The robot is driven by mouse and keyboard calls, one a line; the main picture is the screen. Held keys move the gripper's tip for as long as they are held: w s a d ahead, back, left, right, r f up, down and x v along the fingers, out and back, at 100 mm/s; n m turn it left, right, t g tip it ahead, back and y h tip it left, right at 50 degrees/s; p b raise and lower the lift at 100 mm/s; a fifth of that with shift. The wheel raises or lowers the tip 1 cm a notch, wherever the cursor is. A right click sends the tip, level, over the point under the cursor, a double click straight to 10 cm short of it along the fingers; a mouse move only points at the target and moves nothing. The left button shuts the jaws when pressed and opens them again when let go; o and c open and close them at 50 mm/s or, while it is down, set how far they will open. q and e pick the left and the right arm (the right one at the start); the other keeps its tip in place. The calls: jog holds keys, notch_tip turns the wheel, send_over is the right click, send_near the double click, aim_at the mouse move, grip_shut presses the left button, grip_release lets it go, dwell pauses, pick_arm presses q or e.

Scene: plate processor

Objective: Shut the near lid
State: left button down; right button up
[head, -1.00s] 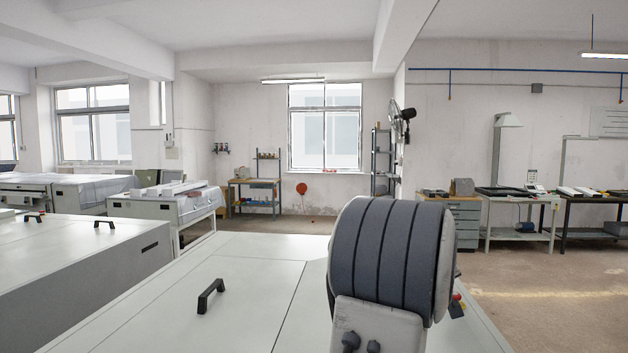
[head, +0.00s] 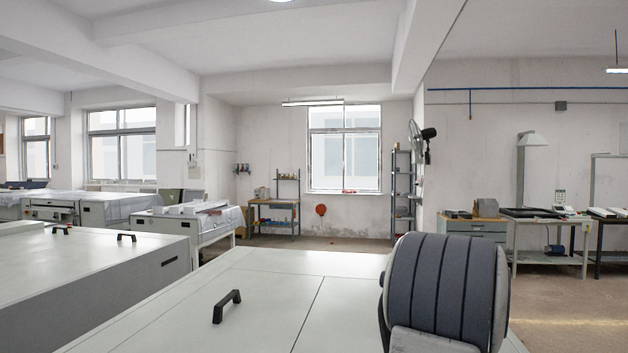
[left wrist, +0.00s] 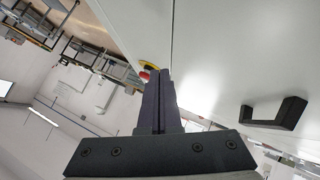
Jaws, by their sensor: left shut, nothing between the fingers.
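The near lid (head: 190,330) is a wide pale panel on top of the near machine, with a black bar handle (head: 226,306). It looks flat and level with the machine top, with thin seams beside it. My left gripper (left wrist: 158,75) shows only in the left wrist view. Its dark fingers are pressed together with nothing between them. The black handle (left wrist: 275,113) lies to the right of the fingers there, clearly apart from them, on a pale panel (left wrist: 225,65). Whether the fingertips touch the machine, I cannot tell. My right gripper is in neither view.
A red and yellow button (left wrist: 147,70) shows beside the fingertips. A second pale machine (head: 100,275) with black handles stands at the left. Workbenches (head: 550,255) stand at the back right, with open floor (head: 560,305) in front of them.

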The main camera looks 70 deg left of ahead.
pick_arm(q)
jog(key=shift+r, duration=0.1)
dwell(0.5)
jog(key=s+d+r+p, duration=0.3)
jog(key=d+r+p, duration=0.3)
jog(key=r+p, duration=0.3)
jog(key=shift+s+r, duration=0.35)
jog(key=shift+r, duration=0.6)
jog(key=s+d+f+m+g+h, duration=0.1)
jog(key=s+d+f+m+h, duration=0.15)
jog(key=d, duration=0.65)
jog(key=s+d+f+m+g+h, duration=0.15)
jog(key=d+m, duration=0.25)
jog(key=d, duration=0.4)
jog(key=s+d+f+m+h, duration=0.1)
jog(key=d+f+m, duration=0.15)
jog(key=d, duration=0.65)
jog(key=s+d+f+m+g, duration=0.1)
jog(key=s+d+m+g, duration=0.1)
jog(key=s+d+m, duration=0.2)
jog(key=s+d+f+m+g+h, duration=0.1)
jog(key=s+d+m, duration=0.3)
jog(key=s, duration=0.7)
jog(key=s+d+f+m+g, duration=0.3)
jog(key=s+d+m, duration=0.1)
jog(key=s, duration=0.4)
jog(key=shift+s+d+f, duration=0.15)
jog(key=shift+s+d, duration=0.05)
jog(key=shift+d, duration=0.6)
